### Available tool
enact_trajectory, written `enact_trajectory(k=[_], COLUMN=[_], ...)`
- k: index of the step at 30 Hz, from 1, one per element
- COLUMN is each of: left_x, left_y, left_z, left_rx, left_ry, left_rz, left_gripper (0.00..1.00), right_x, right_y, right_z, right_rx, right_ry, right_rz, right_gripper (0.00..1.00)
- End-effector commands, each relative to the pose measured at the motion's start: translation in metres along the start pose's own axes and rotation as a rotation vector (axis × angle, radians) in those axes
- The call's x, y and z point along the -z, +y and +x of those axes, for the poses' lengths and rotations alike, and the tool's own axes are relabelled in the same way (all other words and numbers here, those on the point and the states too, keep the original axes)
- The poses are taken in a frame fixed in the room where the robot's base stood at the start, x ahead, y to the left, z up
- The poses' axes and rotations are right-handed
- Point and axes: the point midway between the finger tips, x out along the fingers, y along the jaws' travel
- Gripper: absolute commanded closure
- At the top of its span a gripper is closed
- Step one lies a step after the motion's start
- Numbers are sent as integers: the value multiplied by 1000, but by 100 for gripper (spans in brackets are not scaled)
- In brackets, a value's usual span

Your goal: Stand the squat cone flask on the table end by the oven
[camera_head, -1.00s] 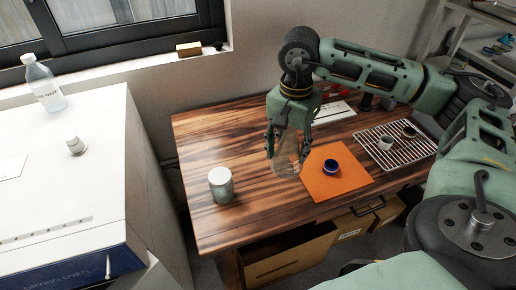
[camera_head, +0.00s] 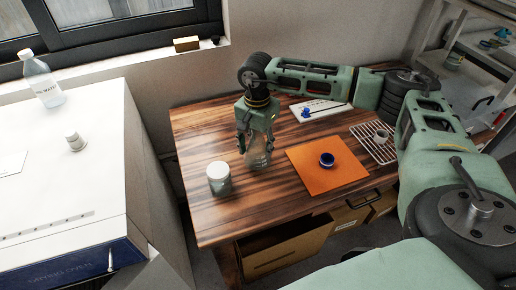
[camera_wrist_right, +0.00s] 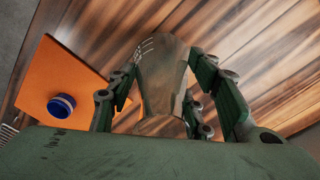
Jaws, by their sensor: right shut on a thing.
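A clear glass flask with white marks (camera_head: 258,156) is held by my right gripper (camera_head: 256,142) over the wooden table (camera_head: 205,130), just right of a white-capped jar. In the right wrist view the flask (camera_wrist_right: 163,75) sits between the fingers (camera_wrist_right: 160,90), which are shut on it. I cannot tell whether its base touches the table. The white drying oven (camera_head: 75,215) stands to the left of the table, with a gap between them. My left gripper is out of view.
The white-capped jar (camera_head: 219,178) stands on the left end of the table. An orange mat (camera_head: 318,182) with a blue-rimmed round object (camera_head: 327,160) lies to the right. A wire rack (camera_head: 372,146) with a small cup is farther right. Bare wood shows behind the jar.

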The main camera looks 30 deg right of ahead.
Motion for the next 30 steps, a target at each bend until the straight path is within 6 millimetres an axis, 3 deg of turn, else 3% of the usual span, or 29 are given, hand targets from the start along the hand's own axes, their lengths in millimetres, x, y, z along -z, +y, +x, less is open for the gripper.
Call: enact_trajectory(k=[5,17,18,24,30], left_x=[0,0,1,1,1], left_y=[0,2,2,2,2], left_z=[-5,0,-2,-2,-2], left_rx=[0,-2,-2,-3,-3], left_ry=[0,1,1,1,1], left_rz=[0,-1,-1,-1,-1], left_gripper=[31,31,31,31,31], right_x=[0,0,0,0,0], right_y=[0,0,0,0,0], right_z=[21,28,26,26,26], right_rx=[-1,1,1,0,0], right_ry=[-1,-1,-1,-1,-1], right_rz=[1,1,1,1,1], right_gripper=[87,87,50,35,35])
